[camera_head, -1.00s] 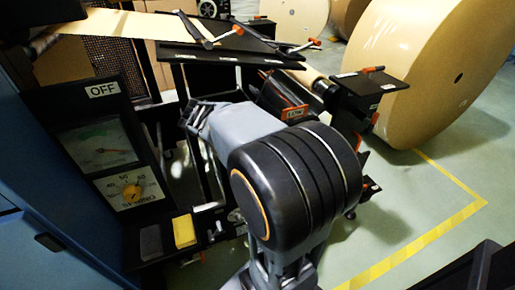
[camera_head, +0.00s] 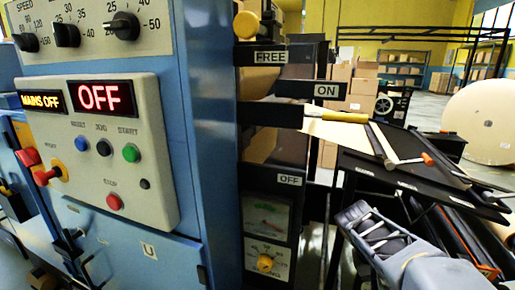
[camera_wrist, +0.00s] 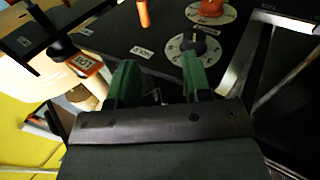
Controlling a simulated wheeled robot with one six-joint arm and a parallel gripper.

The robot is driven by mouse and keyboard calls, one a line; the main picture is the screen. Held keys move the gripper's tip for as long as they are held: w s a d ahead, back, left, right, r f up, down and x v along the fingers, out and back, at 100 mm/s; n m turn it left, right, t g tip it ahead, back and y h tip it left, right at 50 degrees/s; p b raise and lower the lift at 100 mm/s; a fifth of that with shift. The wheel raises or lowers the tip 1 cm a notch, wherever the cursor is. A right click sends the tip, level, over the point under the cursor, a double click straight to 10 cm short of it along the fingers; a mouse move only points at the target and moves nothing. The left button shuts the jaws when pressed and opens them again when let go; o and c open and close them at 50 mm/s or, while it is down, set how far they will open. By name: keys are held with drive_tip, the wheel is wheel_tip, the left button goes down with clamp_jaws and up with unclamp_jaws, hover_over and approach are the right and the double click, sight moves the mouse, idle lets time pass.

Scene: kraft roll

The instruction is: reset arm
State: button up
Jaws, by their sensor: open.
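My gripper (camera_wrist: 158,72) shows in the wrist view as two green fingers set apart. It is open, with nothing held between the fingers. Beyond the fingertips is a dark panel (camera_wrist: 150,22) with white round dials (camera_wrist: 193,48) and small white labels. My grey arm (camera_head: 415,262) shows at the lower right of the head view, beside the machine's dark frame. I cannot make out the fingers there.
A blue control cabinet (camera_head: 212,150) with an OFF display (camera_head: 98,97), knobs and buttons fills the left. A large kraft roll (camera_head: 482,122) is at the far right.

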drive_tip(key=s+a+r+n+t+y+p, duration=0.2)
drive_tip(key=a+r+t+y+p, duration=0.3)
drive_tip(key=a+r+p, duration=1)
drive_tip(key=shift+s+r+n+y+p, duration=0.35)
drive_tip(key=shift+r+n+y+p, duration=0.45)
drive_tip(key=shift+r+p, duration=1.25)
